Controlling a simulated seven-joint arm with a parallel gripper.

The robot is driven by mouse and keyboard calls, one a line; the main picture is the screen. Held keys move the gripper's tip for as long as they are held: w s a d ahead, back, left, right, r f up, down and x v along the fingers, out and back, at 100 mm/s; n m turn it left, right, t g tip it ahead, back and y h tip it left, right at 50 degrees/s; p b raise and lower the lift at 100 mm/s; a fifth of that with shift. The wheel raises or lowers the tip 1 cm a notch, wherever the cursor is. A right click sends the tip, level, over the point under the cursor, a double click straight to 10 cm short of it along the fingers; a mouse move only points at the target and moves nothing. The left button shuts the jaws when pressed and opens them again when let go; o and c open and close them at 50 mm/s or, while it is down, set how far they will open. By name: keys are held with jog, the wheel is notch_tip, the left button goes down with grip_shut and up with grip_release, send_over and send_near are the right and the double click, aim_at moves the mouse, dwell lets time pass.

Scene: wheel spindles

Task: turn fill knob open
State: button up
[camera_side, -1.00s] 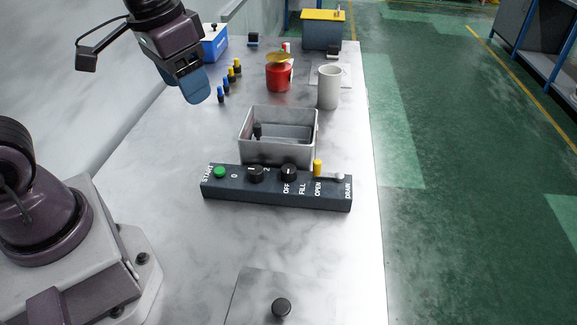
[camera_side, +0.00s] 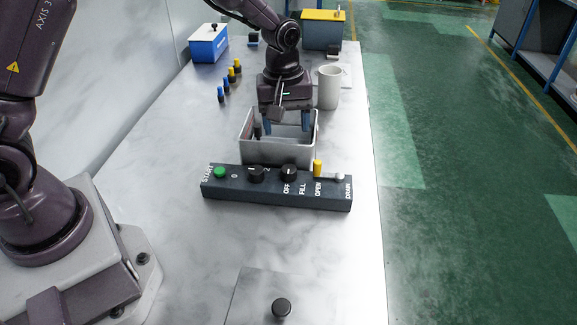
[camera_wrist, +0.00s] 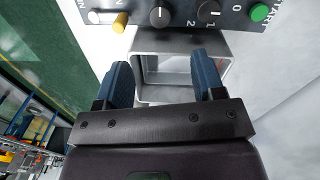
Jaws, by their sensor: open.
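The dark control panel (camera_side: 225,189) lies across the table. The fill knob (camera_side: 288,173) is a black round knob on it, by the labels OFF, FILL and OPEN. It also shows at the top of the wrist view (camera_wrist: 159,16), with a white mark on it. Exactly where the mark points is hard to tell. My gripper (camera_side: 287,127) points down over the grey bin behind the panel, blue fingers spread and empty. In the wrist view my gripper (camera_wrist: 160,68) has the knob ahead of its fingers, apart from them.
A second black knob (camera_side: 256,174) with 0, 1, 2 and a green button (camera_side: 220,172) sit left of it; a yellow-tipped lever (camera_side: 318,168) sits right. The open grey bin (camera_side: 265,152) stands behind the panel. A white cup (camera_side: 328,88) stands behind. The table in front is mostly clear.

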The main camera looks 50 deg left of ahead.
aim_at(289, 168)
jog(key=f, duration=1.1)
jog(key=shift+w+d+f, duration=0.15)
jog(key=shift+w+f, duration=0.05)
jog(key=shift+f, duration=0.2)
